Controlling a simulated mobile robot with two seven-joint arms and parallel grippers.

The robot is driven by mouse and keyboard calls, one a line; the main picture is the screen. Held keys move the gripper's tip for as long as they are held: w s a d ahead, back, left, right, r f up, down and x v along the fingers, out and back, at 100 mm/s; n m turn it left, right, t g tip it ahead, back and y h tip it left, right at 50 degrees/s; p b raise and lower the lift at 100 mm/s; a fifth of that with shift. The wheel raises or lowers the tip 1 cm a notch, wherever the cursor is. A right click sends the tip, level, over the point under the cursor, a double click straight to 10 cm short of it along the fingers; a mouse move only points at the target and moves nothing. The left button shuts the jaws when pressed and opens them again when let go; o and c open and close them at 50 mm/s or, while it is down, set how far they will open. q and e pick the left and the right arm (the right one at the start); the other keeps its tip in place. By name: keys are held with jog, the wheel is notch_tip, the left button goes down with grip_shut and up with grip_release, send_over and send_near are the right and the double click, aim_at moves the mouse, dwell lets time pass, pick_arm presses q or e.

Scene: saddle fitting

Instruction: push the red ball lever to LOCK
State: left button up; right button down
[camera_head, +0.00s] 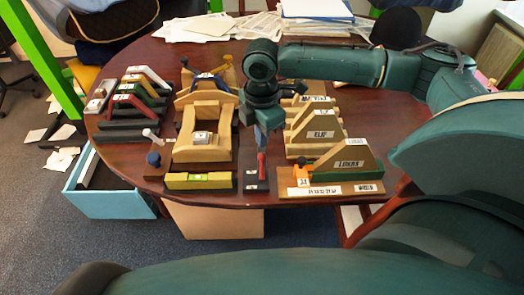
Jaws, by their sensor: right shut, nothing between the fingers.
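My right gripper (264,147) points down from the arm that comes in from the right. It is shut and empty, with its fingertips just above or beside a small red lever (262,164). The red lever stands on a narrow dark base plate (254,184) near the front edge of the table. Small white labels show on the plate, but I cannot read them. The gripper hides part of the lever's surroundings, and I cannot tell whether the fingers touch it. My left gripper is not in view.
Left of the plate stands a wooden saddle fixture (203,150) with a yellow bar (198,181) in front. Right of it are several labelled wooden wedges (345,158). Coloured racks (135,105) stand at the far left, and papers (225,27) lie at the back of the round table (400,115).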

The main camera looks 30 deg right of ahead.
aim_at(262, 167)
jog(key=shift+f+p, duration=0.35)
jog(key=shift+f, duration=1.25)
dwell(0.3)
